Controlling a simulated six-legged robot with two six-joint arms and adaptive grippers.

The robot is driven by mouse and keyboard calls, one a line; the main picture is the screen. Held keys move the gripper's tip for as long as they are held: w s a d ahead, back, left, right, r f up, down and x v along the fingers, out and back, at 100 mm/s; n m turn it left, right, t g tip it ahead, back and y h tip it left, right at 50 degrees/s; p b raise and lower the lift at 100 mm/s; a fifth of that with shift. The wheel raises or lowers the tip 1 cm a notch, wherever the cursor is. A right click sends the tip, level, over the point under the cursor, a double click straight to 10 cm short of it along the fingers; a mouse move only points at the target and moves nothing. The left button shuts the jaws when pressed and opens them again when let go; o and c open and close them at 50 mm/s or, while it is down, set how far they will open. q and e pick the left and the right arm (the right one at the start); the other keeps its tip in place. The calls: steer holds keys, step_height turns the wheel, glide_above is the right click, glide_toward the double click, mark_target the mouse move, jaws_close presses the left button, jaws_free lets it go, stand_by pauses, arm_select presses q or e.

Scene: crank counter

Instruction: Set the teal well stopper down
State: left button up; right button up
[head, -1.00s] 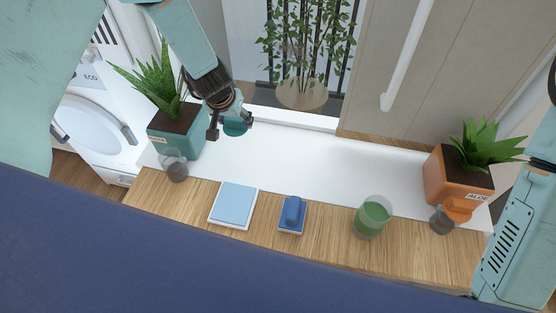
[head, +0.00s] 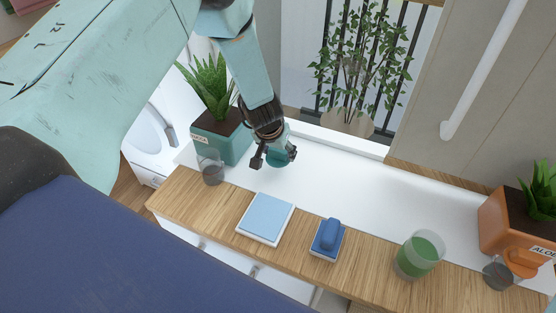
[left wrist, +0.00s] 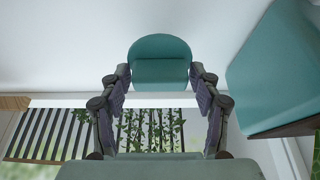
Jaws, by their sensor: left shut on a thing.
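My left gripper (head: 273,157) is shut on the teal well stopper (head: 281,158), above the white strip of the counter, right of the teal planter (head: 222,146). In the left wrist view the stopper (left wrist: 160,55) sits between the two fingertips (left wrist: 160,78), its rounded teal face showing. I cannot tell whether its underside touches the white surface. A grey see-through well (head: 211,172) stands at the front of the teal planter, with no stopper seen on it. My right gripper is not in view.
A light blue pad on a white tile (head: 266,217), a blue handled block (head: 329,238) and a glass with green contents (head: 419,255) stand along the wooden front. An orange planter (head: 500,225) with an orange stopper (head: 523,263) is at right. The white strip between is clear.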

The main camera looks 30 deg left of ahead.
mark_target(280, 157)
arm_select(q)
steer(key=f, duration=0.1)
steer(key=f+b, duration=0.1)
steer(key=shift+w+a+f, duration=0.1)
steer(key=shift+w+f, duration=0.1)
steer(key=shift+f, duration=0.2)
steer(key=shift+w+f+b, duration=0.1)
steer(key=shift+b, duration=0.2)
steer(key=shift+d, duration=0.25)
steer(key=shift+s+r, duration=0.2)
steer(key=shift+r, duration=0.05)
steer(key=shift+a+f, duration=0.1)
steer(key=o, duration=0.9)
steer(key=shift+a, duration=0.1)
steer(key=o, duration=0.4)
steer(key=shift+w+f, duration=0.15)
steer(key=shift+w, duration=0.05)
steer(key=shift+s+d, duration=0.1)
steer(key=shift+d, duration=0.1)
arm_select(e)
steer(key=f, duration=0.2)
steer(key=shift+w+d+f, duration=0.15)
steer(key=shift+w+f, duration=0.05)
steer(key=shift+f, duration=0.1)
